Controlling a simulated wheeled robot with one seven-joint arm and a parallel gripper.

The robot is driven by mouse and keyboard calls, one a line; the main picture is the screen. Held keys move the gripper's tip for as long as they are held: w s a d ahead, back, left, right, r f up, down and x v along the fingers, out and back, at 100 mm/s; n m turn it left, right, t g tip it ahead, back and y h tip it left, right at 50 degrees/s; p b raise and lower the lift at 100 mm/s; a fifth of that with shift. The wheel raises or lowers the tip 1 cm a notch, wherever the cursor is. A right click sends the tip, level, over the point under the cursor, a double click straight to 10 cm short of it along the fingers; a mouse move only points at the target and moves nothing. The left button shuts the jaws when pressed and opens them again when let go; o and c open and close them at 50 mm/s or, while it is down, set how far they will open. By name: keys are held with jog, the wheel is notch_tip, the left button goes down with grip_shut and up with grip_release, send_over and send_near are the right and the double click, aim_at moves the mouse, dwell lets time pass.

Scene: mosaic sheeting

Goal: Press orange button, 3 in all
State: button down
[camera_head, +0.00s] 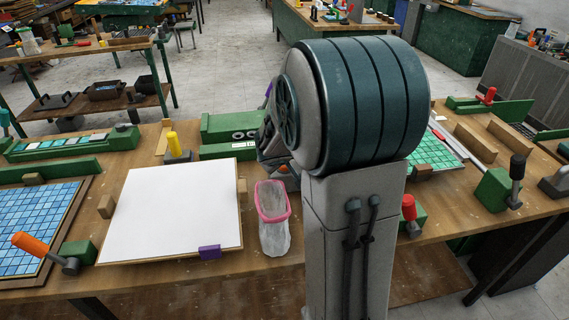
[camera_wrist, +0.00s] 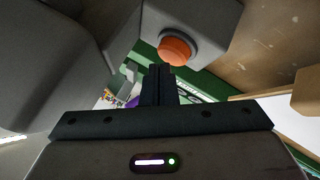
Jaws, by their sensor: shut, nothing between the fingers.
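In the wrist view an orange round button (camera_wrist: 176,50) sits on a grey housing (camera_wrist: 205,22) near the top middle. My gripper (camera_wrist: 158,70) is shut and empty, its dark fingertips just below the button in the picture. A small gap shows between fingertips and button in the picture; I cannot tell the distance in depth. In the head view my large arm link hides most of the gripper, and only a small orange patch (camera_head: 283,169) shows beside it, probably the button.
A white sheet on a board (camera_head: 170,210) lies left of the arm, with a purple block (camera_head: 210,252) at its edge. A pink-rimmed clear bin (camera_head: 273,225) stands close to the arm. Green fixtures (camera_head: 230,125) stand behind. Blue tiles (camera_head: 35,220) lie far left, green tiles (camera_head: 432,150) right.

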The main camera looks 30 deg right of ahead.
aim_at(284, 166)
jog(key=shift+f+b, duration=0.5)
jog(key=shift+b, duration=0.15)
dwell(0.4)
dwell(0.4)
jog(key=shift+r+p, duration=0.7)
jog(key=shift+r, duration=0.25)
notch_tip(284, 166, up, 5)
jog(key=p, duration=0.4)
dwell(2.3)
